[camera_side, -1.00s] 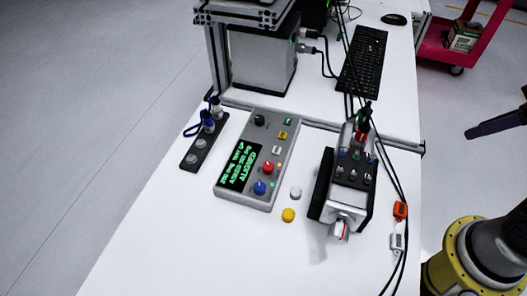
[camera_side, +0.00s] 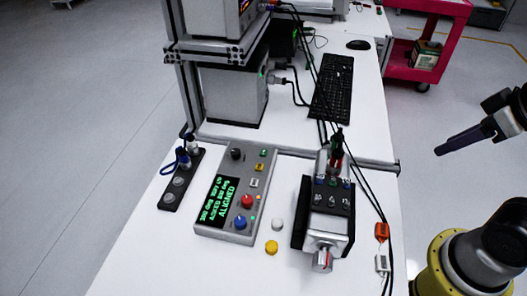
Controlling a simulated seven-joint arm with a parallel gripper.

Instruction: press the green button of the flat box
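The flat grey box (camera_side: 216,232) lies on the white table, with a dark screen showing green text that includes "ALIGNED". Its small green button (camera_side: 264,153) is at the far right corner of its top face, above a yellow and a white button. A black knob, a red knob and a blue knob also sit on this face. Part of my arm shows at the right edge, with a dark slim end piece (camera_side: 458,143) well to the right of the table and far from the box. My gripper's fingers cannot be made out, so its opening is unclear.
A servo unit (camera_side: 325,215) with cables stands right of the box. A white cap (camera_side: 277,224) and a yellow cap (camera_side: 271,247) lie between them. A dark strip with connectors (camera_side: 178,182) lies left. A metal frame with a grey case (camera_side: 233,95) stands behind.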

